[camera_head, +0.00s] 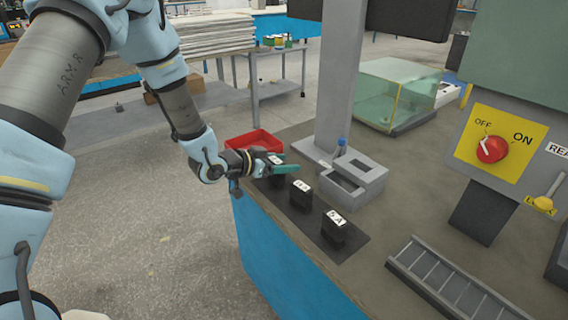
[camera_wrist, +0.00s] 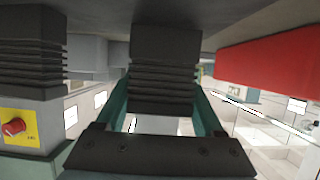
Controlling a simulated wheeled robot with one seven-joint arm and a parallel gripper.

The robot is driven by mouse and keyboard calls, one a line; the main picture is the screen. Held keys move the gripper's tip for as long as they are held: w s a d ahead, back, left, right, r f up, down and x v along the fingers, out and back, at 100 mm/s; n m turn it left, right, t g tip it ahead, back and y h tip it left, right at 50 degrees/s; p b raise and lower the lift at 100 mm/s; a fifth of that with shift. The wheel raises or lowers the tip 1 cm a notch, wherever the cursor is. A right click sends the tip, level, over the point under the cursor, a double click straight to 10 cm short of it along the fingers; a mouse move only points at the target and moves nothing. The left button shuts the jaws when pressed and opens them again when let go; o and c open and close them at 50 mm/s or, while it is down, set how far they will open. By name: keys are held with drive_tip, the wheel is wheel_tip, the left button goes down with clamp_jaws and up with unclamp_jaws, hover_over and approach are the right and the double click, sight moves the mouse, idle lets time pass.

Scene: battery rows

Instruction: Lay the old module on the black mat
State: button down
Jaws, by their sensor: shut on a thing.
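The black mat (camera_head: 358,239) lies along the near-left edge of the bench top. My gripper (camera_head: 276,166) is at the mat's far end, its teal fingers shut on a black module (camera_head: 274,159) with a white label on top. In the wrist view the held ribbed module (camera_wrist: 165,65) fills the gap between the fingers. I cannot tell whether its base touches the mat. Two similar black modules stand upright on the mat: a middle one (camera_head: 300,195) and a near one (camera_head: 334,227). One standing module (camera_wrist: 32,50) shows at left in the wrist view.
A red tray (camera_head: 254,141) sits just beyond my gripper and shows close in the wrist view (camera_wrist: 275,50). A grey box with an open slot (camera_head: 368,172) stands right of the mat beside a grey post (camera_head: 340,80). A grey slotted rack (camera_head: 450,283) lies at front right, near a red switch (camera_head: 491,149).

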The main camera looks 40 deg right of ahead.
drive_tip(key=shift+f, duration=0.15)
drive_tip(key=shift+f, duration=0.2)
unclamp_jaws()
drive_tip(key=shift+r, duration=0.1)
drive_tip(key=shift+r, duration=0.15)
drive_tip(key=b+v, duration=0.1)
drive_tip(key=v, duration=1)
drive_tip(key=shift+a, duration=0.45)
